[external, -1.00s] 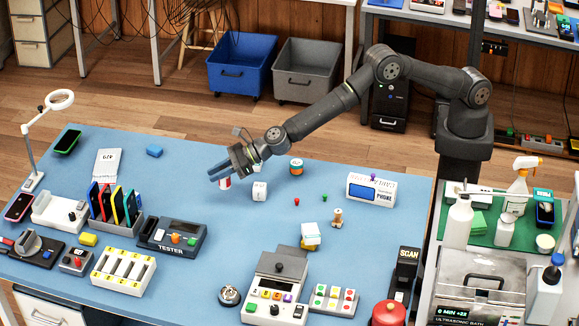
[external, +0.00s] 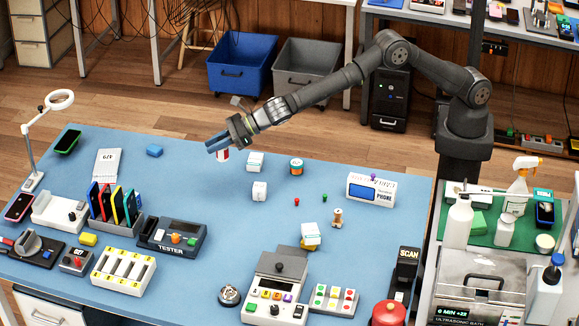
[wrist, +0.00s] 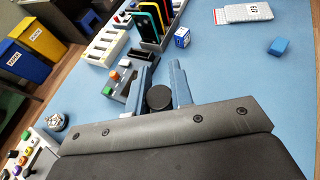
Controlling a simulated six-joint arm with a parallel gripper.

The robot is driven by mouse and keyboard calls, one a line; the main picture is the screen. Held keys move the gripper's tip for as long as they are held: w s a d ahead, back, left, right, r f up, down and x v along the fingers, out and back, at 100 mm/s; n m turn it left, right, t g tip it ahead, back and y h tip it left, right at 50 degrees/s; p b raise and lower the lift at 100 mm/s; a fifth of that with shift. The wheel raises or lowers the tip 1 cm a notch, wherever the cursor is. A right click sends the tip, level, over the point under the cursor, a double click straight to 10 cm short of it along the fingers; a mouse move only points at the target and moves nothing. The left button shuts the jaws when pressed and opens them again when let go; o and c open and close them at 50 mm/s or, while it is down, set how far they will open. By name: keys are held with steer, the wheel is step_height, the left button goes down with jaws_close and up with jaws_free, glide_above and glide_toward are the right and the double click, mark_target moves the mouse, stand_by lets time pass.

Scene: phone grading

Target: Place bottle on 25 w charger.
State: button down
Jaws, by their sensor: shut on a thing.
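My gripper (external: 215,145) is shut on a small white-and-red bottle (external: 223,155) over the far part of the blue table. The bottle's round black cap (wrist: 159,97) shows between the two fingers in the wrist view. Whether the bottle touches the table is hard to tell. Several white box-like blocks could be chargers: one (external: 255,162) just right of the gripper, one (external: 259,191) nearer, and one (external: 310,234) on a yellowish base. Their wattage labels are too small to read. A white-and-blue cube (wrist: 182,37) lies beyond the fingers in the wrist view.
A phone rack (external: 117,215), a tester (external: 172,238) and a blue block (external: 154,150) lie to the left. An orange-and-teal jar (external: 296,166), small red and green pieces and a phone box (external: 371,189) stand to the right. The middle of the table is mostly clear.

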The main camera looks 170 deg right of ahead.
steer(key=shift+a+r, duration=0.1)
steer(key=shift+r, duration=0.2)
steer(key=s+a+r+n+t+y, duration=0.15)
steer(key=a+r, duration=0.25)
steer(key=a, duration=0.5)
steer(key=s+a+r+n+t+y, duration=0.15)
steer(key=a+r, duration=0.25)
steer(key=a, duration=0.5)
steer(key=s+a, duration=0.9)
steer(key=a, duration=0.5)
steer(key=s+d+f, duration=0.1)
steer(key=d+f, duration=0.4)
steer(key=d, duration=0.7)
steer(key=s+d+f, duration=0.2)
steer(key=d+f, duration=0.3)
steer(key=d, duration=0.7)
glide_above(259, 193)
steer(key=d, duration=0.2)
step_height(259, 193, down, 6)
steer(key=shift+n, duration=0.4)
steer(key=shift+w+a+f, duration=0.1)
steer(key=shift+a+f, duration=0.05)
steer(key=shift+f, duration=2.1)
